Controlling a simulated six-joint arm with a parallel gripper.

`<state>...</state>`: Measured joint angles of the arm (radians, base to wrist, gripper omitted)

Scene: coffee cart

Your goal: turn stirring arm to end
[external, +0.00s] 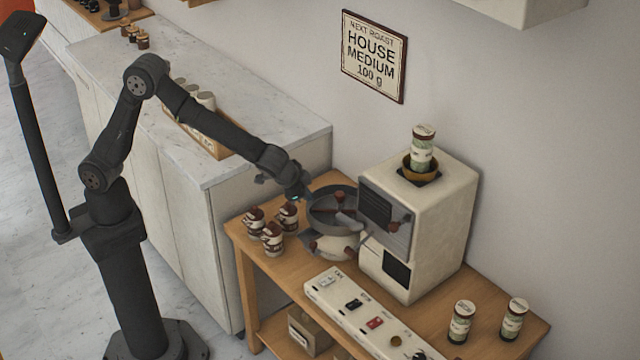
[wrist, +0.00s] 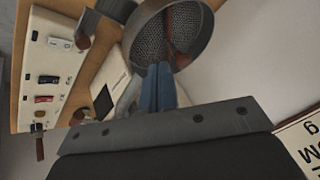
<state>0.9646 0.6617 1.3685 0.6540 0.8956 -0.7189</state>
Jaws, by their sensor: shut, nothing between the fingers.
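The round grey cooling pan (external: 315,229) stands on the wooden cart beside the cream roaster (external: 432,215). The brown stirring arm (external: 322,211) lies across the inside of the pan. In the wrist view the pan (wrist: 203,48) shows its perforated floor, and the brown stirring arm (wrist: 180,59) is partly hidden by my fingers. My gripper (external: 302,194) is at the pan's back left rim; in the wrist view the blue-grey fingertips (wrist: 160,68) are together and empty, overlapping the pan near the stirring arm. I cannot tell whether they touch the arm.
Several brown-lidded jars (external: 272,240) stand left of the pan. A white switch panel (external: 355,310) lies along the cart's front, and it shows in the wrist view (wrist: 47,75). Two green-labelled jars (external: 461,322) stand at the right. A wall sign (external: 374,55) hangs behind.

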